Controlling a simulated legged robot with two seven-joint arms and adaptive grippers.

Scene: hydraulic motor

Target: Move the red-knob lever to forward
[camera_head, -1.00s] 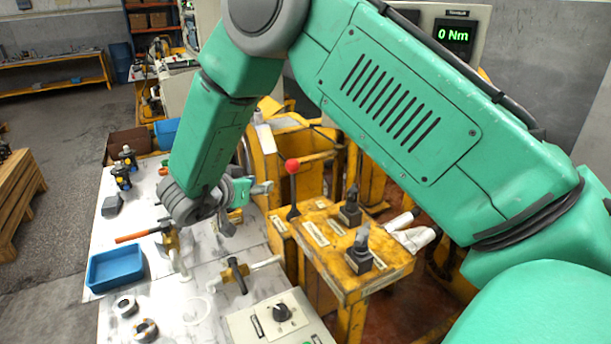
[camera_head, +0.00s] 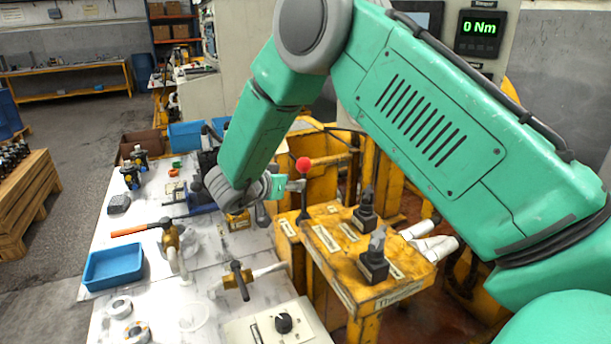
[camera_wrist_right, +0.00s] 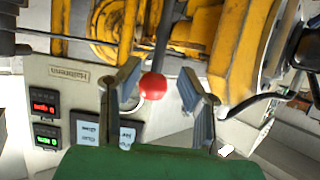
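The red-knob lever (camera_head: 304,165) stands near upright at the back left of the yellow control stand (camera_head: 330,262). Its dark rod runs down to the stand's top. My right gripper (camera_head: 294,186) is beside the lever on its left, just below knob height. In the right wrist view the red knob (camera_wrist_right: 153,86) lies between the two spread grey fingers of my right gripper (camera_wrist_right: 160,92), with gaps on both sides. The fingers are open and hold nothing. My left gripper is not in view.
Two dark joystick levers (camera_head: 366,208) stand on the same yellow stand, right of the red knob. The white table (camera_head: 210,262) to the left holds a blue tray (camera_head: 113,265), an orange-handled hammer (camera_head: 140,229) and valve parts. A display (camera_head: 480,35) reads 0 Nm.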

